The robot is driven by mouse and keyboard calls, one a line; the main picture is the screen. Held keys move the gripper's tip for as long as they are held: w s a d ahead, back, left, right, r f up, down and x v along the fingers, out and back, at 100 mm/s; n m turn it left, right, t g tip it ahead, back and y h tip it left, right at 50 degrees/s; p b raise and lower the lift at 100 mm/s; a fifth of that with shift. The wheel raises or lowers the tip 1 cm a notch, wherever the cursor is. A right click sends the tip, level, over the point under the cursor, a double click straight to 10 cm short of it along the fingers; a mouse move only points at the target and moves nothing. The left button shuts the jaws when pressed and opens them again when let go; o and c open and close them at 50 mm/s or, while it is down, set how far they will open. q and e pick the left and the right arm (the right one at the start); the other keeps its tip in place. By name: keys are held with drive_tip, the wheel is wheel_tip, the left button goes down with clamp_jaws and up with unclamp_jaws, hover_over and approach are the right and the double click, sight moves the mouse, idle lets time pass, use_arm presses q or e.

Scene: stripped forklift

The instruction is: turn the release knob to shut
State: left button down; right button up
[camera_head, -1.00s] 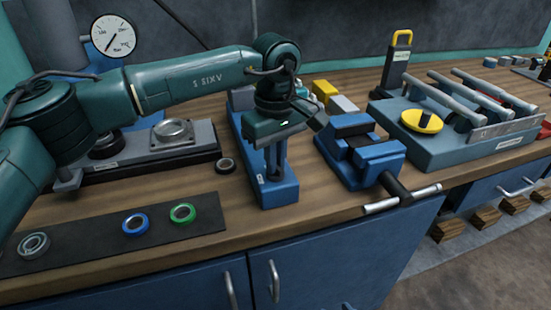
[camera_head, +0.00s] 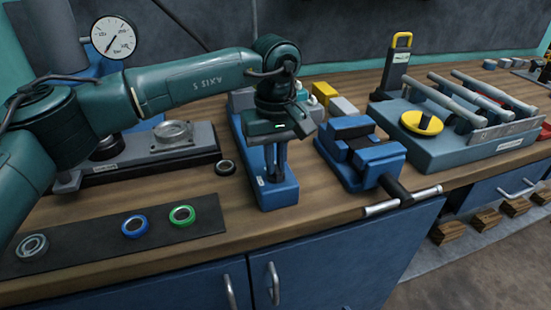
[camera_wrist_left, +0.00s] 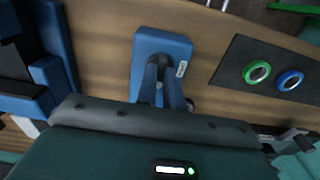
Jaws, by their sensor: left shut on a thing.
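A blue pump-like unit (camera_head: 278,193) with a long flat base stands on the bench in the middle of the head view. Its near end also shows in the left wrist view (camera_wrist_left: 165,45). My left gripper (camera_head: 275,175) points down over this unit, its fingers low against the near end of the base. The left gripper is shut on a small part there, taken to be the release knob. In the left wrist view the fingers (camera_wrist_left: 160,90) reach down to the blue base. My right gripper is not in view.
A blue vise (camera_head: 362,155) stands close right, its handle over the bench edge. A pressure gauge (camera_head: 113,37) is behind. A grey valve block (camera_head: 450,145) stands farther right.

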use_arm(q)
drive_tip(key=shift+r, duration=0.1)
drive_tip(key=c, duration=1.5)
unclamp_jaws()
wheel_tip(320, 180, up, 13)
drive_tip(key=shift+r, duration=0.1)
